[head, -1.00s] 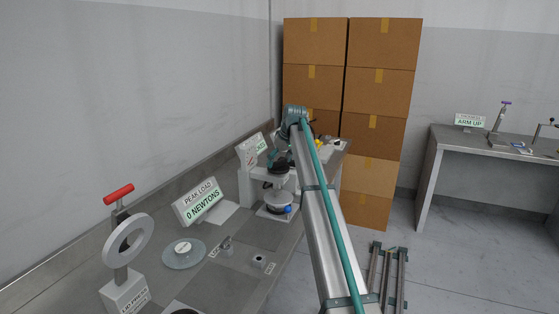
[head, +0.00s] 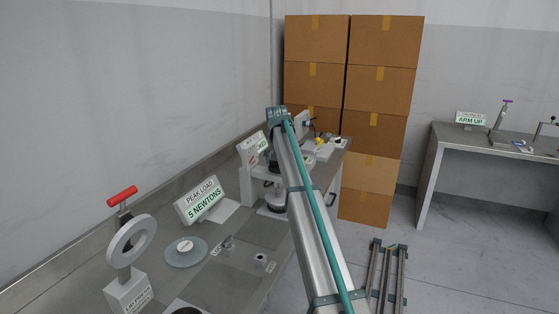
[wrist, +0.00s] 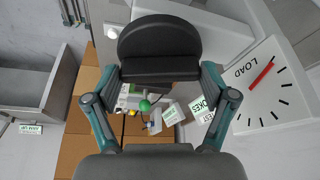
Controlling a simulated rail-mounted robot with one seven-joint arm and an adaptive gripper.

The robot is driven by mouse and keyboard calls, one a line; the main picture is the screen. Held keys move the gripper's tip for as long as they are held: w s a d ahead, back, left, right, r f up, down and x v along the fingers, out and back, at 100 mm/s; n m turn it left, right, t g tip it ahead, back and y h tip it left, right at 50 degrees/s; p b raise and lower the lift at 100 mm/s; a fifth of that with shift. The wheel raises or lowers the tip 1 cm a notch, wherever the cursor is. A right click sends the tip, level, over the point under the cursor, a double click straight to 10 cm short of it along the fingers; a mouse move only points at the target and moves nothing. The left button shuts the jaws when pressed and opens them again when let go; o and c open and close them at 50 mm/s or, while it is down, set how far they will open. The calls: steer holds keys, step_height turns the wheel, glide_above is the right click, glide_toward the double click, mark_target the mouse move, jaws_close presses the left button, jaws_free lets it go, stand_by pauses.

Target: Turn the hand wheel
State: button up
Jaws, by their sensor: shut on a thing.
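The hand wheel (wrist: 158,42) shows in the wrist view as a dark rounded piece with a thick block in front, between my fingers. My gripper (wrist: 160,70) is shut on it, with one teal finger linkage on either side. In the head view my arm hides most of the wheel and gripper. The white press frame (head: 245,186) stands just left of my arm. A white load dial (wrist: 270,88) with a red needle is at the right of the wrist view. The peak load sign (head: 202,201) reads 5 newtons.
A lid press (head: 128,248) with a red handle and a round disc (head: 185,252) stand on the bench at front left. Stacked cartons (head: 350,90) stand behind the bench.

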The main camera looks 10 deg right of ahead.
stand_by(0.3)
steer(key=o, duration=1)
steer(key=v, duration=1.2)
steer(key=shift+a, duration=0.1)
